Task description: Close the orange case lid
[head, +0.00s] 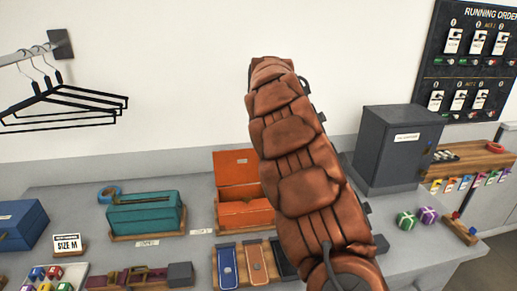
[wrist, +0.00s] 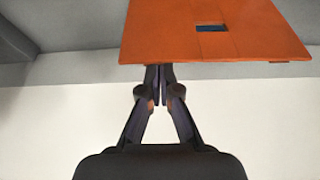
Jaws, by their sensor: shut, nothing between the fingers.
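The orange case (head: 245,214) stands on the grey counter in the head view, with its lid (head: 232,167) raised upright at the back. My arm covers the right part of the case and lid. In the wrist view a flat orange panel (wrist: 165,40), which looks like the lid, fills the top, with a small dark blue slot in it. My gripper (wrist: 158,72) is shut and empty, its fingertips at the panel's edge. I cannot tell whether they touch it. The gripper is hidden behind my arm in the head view.
A teal case (head: 145,215) stands left of the orange one and a dark grey cabinet (head: 385,150) to the right. A tray with blue, orange and dark pieces (head: 256,262) lies in front. Black hangers (head: 65,105) hang at upper left. Two wrapped boxes (head: 416,217) sit at right.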

